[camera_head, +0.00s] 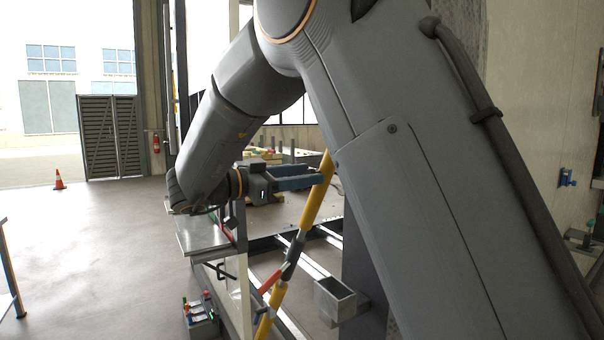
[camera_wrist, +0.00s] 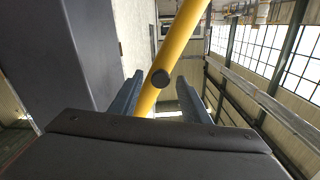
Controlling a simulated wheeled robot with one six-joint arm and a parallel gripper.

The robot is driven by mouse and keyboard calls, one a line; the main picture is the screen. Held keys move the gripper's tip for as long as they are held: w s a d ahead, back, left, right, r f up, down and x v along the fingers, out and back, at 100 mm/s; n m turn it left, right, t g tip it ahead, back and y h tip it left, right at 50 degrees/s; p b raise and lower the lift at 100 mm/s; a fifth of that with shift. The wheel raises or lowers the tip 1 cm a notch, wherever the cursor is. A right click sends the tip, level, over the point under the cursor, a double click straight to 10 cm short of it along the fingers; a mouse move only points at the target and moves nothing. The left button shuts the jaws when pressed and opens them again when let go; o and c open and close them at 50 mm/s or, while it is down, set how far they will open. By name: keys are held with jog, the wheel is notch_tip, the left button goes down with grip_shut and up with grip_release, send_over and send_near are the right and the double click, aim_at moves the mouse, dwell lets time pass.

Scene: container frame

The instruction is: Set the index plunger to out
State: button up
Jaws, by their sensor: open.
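A dark round knob, which looks like the index plunger (camera_wrist: 160,77), sits on a yellow tube (camera_wrist: 185,38) in the wrist view. It faces the camera, so I cannot tell how far it stands out. My gripper (camera_wrist: 159,80) is open, with one blue-grey finger on each side of the knob and visible gaps between. In the head view my gripper (camera_head: 318,176) reaches the upper part of the slanted yellow tube (camera_head: 312,208). The knob cannot be made out there.
A red handle (camera_head: 270,281) and a dark joint (camera_head: 291,262) are lower on the tube. A grey open box (camera_head: 336,300) is right of it. A small control box (camera_head: 200,318) stands lower left. A dark post (camera_wrist: 75,45) rises left in the wrist view.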

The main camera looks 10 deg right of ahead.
jog(key=shift+c, duration=0.3)
grip_shut()
jog(key=shift+p+v, duration=0.35)
jog(key=shift+v, duration=0.6)
jog(key=shift+c, duration=2)
grip_release()
jog(key=o, duration=0.5)
jog(key=shift+a, duration=0.15)
jog(key=shift+c, duration=0.2)
